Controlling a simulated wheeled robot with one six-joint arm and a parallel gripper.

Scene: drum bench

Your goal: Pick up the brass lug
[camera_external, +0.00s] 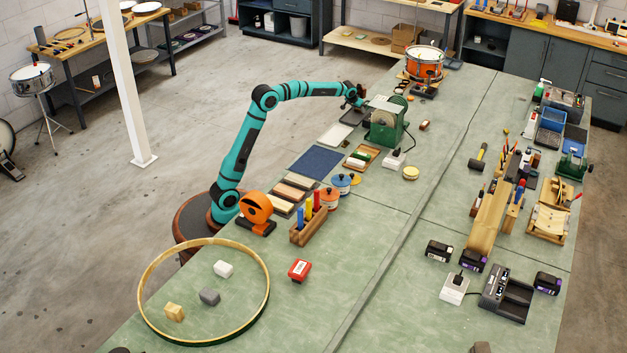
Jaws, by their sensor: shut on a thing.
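My gripper (361,101) is at the far end of the teal arm, low over the left edge of the green bench (331,258), just left of a green machine with a pale top. It is shut on a small piece. The piece is mostly hidden by the gripper and too small to make out in colour or shape. I see no separate brass lug lying clear on the bench. I cannot tell whether the held piece touches the surface below it.
The green machine (386,130) stands close to the right of my gripper. A dark tray (352,117) lies just below it. An orange drum (424,62) stands farther back. The bench's middle is mostly clear.

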